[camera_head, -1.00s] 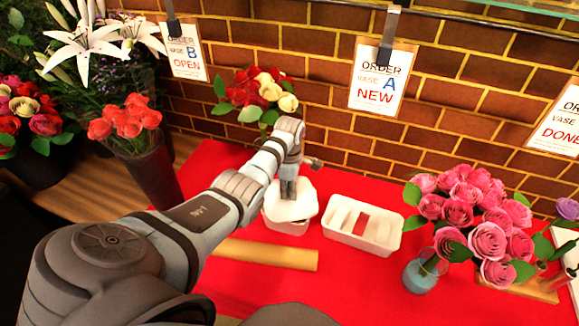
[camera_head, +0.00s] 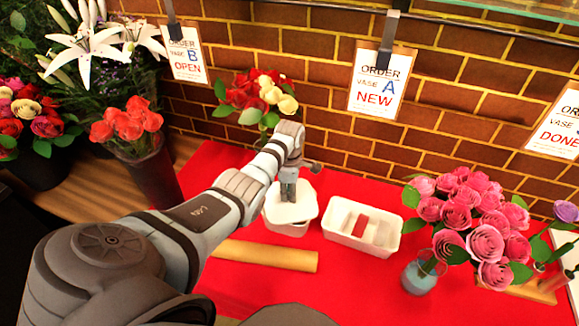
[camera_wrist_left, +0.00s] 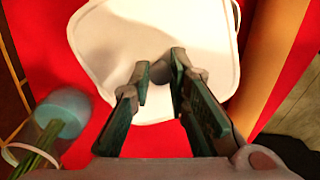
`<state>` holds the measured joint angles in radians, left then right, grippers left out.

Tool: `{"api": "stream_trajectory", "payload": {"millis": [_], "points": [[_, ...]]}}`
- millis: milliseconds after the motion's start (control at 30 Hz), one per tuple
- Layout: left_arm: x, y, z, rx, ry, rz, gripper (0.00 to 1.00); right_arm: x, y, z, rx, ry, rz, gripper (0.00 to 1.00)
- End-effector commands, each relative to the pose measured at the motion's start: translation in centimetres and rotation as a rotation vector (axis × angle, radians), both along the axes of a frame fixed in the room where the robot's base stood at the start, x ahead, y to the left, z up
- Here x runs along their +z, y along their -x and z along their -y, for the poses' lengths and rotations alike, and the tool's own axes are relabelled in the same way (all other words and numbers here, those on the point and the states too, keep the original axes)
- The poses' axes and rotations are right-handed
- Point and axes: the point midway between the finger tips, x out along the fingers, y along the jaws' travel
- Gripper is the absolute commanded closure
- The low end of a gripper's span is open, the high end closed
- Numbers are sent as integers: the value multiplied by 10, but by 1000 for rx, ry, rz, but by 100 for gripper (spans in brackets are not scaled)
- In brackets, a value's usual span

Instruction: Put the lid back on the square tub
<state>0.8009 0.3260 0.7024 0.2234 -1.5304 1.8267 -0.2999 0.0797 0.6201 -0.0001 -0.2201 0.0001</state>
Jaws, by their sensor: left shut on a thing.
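The white lid (camera_head: 303,208) lies over the top of the square white tub (camera_head: 287,229) on the red cloth. It looks level and lined up with the tub's rim, though the arm hides its far side. My left gripper (camera_head: 288,196) comes down on the middle of the lid and is shut on its small knob. In the left wrist view the two fingertips (camera_wrist_left: 161,78) close around the grey knob, and the lid (camera_wrist_left: 115,40) fills the upper middle. The tub's walls are hidden below it there. My right gripper is not in view.
A white divided tray (camera_head: 362,228) stands just right of the tub. A brown paper roll (camera_head: 265,255) lies in front. Red and cream flowers (camera_head: 258,97) stand behind, and pink roses (camera_head: 468,215) in a blue vase (camera_head: 420,277) at right. Red cloth (camera_head: 350,285) is clear in front.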

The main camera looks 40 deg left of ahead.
Motion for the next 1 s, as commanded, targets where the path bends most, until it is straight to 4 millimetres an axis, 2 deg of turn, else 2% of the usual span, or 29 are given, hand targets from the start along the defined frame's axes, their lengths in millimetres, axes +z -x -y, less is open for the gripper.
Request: {"api": "stream_trajectory", "payload": {"millis": [167,200,333,567,667,700,1000], "points": [[0,0,0,0,0,0,100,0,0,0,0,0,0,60],[0,0,0,0,0,0,81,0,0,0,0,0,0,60],[0,0,0,0,0,0,60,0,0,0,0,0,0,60],[0,0,0,0,0,0,59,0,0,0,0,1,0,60],[0,0,0,0,0,0,43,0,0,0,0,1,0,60],[0,0,0,0,0,0,40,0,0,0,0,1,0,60],[1,0,0,0,0,0,40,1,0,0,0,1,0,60]]}}
